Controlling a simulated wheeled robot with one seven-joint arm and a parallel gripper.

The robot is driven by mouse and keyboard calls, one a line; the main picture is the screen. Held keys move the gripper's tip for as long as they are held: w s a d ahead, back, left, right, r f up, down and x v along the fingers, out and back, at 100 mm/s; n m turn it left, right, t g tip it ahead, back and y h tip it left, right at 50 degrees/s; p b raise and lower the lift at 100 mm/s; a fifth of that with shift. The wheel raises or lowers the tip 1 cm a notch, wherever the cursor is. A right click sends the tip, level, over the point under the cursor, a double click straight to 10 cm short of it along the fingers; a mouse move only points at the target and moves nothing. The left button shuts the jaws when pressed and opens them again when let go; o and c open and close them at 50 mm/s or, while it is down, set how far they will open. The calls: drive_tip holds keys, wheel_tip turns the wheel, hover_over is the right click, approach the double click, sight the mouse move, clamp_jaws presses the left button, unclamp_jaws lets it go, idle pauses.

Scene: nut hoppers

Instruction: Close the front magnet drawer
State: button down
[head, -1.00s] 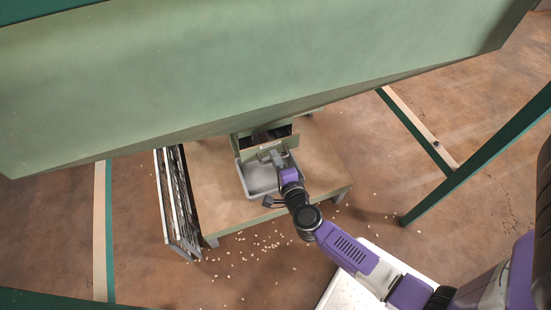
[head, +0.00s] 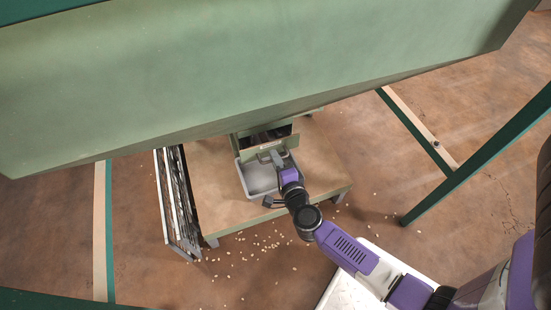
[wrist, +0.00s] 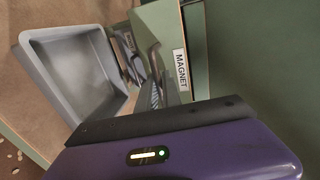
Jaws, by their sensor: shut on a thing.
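The magnet drawer (head: 262,151) is part of the green hopper unit, and its dark inside shows behind its front panel, so it stands open. In the wrist view its green front (wrist: 163,40) carries a white MAGNET label (wrist: 181,70). My gripper (head: 277,158) is at the drawer's front, shut on its handle. The handle itself is mostly hidden by my gripper. In the wrist view my purple gripper body fills the bottom, and grey metal fingers (wrist: 157,88) reach up beside the drawer front.
A grey tray (head: 243,176) sits on the tan platform (head: 215,190) below the drawer. The large green hopper (head: 240,70) hangs above. A rack of metal grids (head: 172,200) leans at the platform's left. Small nuts (head: 265,243) litter the floor. A green post (head: 470,168) stands at right.

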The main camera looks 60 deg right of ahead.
idle(0.3)
drive_tip(key=shift+r+p+x, duration=0.2)
drive_tip(key=shift+p+x, duration=0.05)
drive_tip(key=shift+x, duration=0.8)
drive_tip(key=shift+r+p+x, duration=0.2)
drive_tip(key=shift+x, duration=0.85)
drive_tip(key=shift+w, duration=0.1)
drive_tip(key=c, duration=1.5)
unclamp_jaws()
drive_tip(key=shift+d, duration=0.1)
drive_tip(key=p+v, duration=0.2)
drive_tip(key=v, duration=0.6)
